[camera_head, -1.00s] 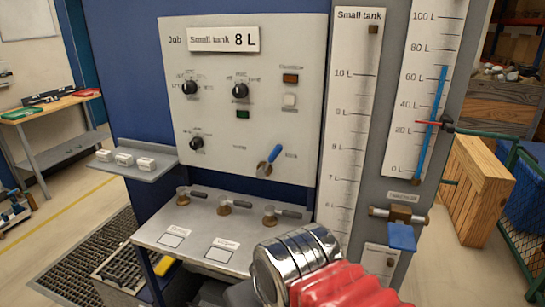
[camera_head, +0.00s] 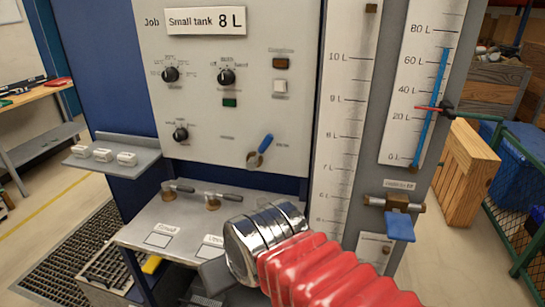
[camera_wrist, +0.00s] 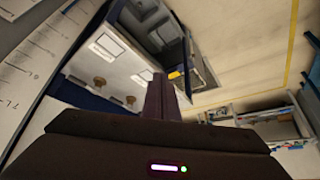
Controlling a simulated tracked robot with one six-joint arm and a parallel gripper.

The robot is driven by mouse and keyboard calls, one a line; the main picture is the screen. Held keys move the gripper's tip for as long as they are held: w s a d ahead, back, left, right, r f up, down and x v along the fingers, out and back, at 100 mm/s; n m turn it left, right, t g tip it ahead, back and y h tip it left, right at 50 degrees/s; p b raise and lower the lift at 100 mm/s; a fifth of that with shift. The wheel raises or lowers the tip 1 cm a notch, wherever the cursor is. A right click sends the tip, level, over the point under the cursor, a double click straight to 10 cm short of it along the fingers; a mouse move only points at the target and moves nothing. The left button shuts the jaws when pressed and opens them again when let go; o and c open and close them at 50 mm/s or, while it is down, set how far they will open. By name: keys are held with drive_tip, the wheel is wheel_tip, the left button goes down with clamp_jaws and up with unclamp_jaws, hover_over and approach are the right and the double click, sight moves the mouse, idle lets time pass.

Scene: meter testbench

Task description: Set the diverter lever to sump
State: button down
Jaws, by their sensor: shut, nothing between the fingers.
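A lever with a blue handle (camera_head: 265,143) is on the lower right of the light panel (camera_head: 205,110). It tilts up and to the right from its pivot, towards the right one of two small labels, too blurred to read surely. My gripper shows in the wrist view (camera_wrist: 166,98) as dark fingers shut together with nothing between them, over the bench with labelled plates. In the head view my red and chrome arm reaches in from the lower right, below the lever and apart from it; the fingertips are mostly hidden.
Several black knobs (camera_head: 170,74) sit on the panel. Small valves (camera_head: 212,201) stand on the bench (camera_head: 140,235) below. A blue-handled tap (camera_head: 400,226) juts out under the gauge at right. A wooden crate (camera_head: 466,175) and green railing (camera_head: 525,180) stand farther right.

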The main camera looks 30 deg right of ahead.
drive_tip(key=w+d+m+t+h, duration=0.1)
drive_tip(key=w+d+m+t, duration=0.1)
drive_tip(key=w+d+m, duration=0.35)
drive_tip(key=w+d+m+t+h, duration=0.1)
drive_tip(key=w+d+m+t, duration=0.15)
drive_tip(key=w, duration=0.55)
drive_tip(key=m+t+h, duration=0.4)
drive_tip(key=m+t, duration=0.6)
drive_tip(key=m, duration=0.8)
approach(261, 151)
drive_tip(key=s+d+f, duration=0.2)
drive_tip(key=s+d, duration=0.1)
drive_tip(key=s, duration=0.5)
drive_tip(key=shift+w, duration=0.2)
drive_tip(key=shift+w, duration=0.1)
drive_tip(key=a+r+x, duration=0.1)
drive_tip(key=a+x, duration=0.1)
drive_tip(key=x, duration=1)
drive_tip(key=shift+w, duration=0.55)
